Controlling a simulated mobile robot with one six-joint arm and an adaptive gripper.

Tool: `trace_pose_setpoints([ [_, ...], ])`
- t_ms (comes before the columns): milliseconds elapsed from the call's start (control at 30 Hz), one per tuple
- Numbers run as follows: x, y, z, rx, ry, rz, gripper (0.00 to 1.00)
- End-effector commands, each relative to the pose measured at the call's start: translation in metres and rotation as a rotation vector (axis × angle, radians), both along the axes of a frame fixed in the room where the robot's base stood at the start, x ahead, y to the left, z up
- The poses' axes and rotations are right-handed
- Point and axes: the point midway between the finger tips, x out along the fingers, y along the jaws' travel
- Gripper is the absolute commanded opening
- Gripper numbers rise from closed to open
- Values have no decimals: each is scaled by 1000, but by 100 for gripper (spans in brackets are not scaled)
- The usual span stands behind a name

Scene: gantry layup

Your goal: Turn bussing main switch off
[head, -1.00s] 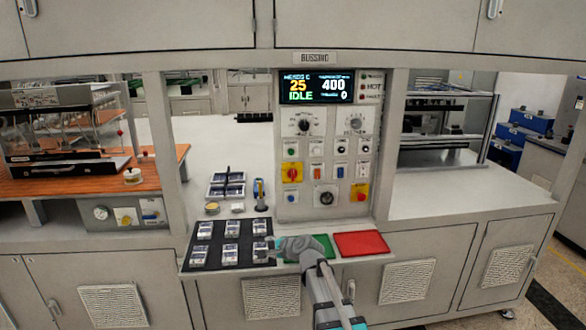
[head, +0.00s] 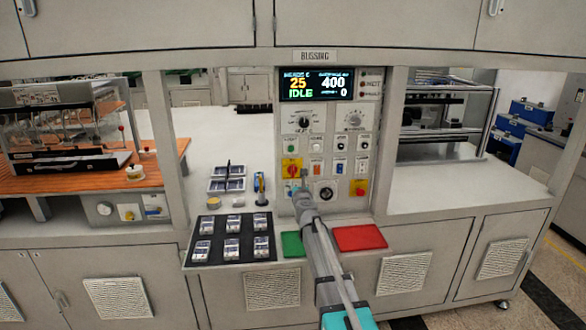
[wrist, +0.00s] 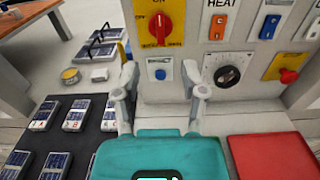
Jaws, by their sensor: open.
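The main switch is a red rotary knob on a yellow plate (head: 291,170) on the panel under the BUSSING sign. In the wrist view the red knob (wrist: 161,26) is at the top centre, its handle roughly upright toward the ON mark, with OFF at its left. My gripper (wrist: 160,85) is open and empty, its two fingers apart below the knob and not touching it. A small blue button (wrist: 160,74) shows between the fingers. In the head view my gripper (head: 304,185) is in front of the lower panel, just below and right of the switch.
A black tray of small cells (head: 232,238) lies on the bench at left. Green (head: 292,244) and red (head: 360,238) pads lie below the panel. A black dial (wrist: 227,76) and a red button on yellow (wrist: 289,75) are right of my fingers. The display (head: 316,86) reads IDLE.

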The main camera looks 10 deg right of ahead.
Motion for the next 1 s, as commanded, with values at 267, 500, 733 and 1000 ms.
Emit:
trace_pose_setpoints([
  [267,2,0,0,-4,0,1,54],
  [500,20,-1,0,-4,0,2,54],
  [733,51,-4,0,-5,1,2,54],
  [1000,93,-7,0,-4,1,2,54],
])
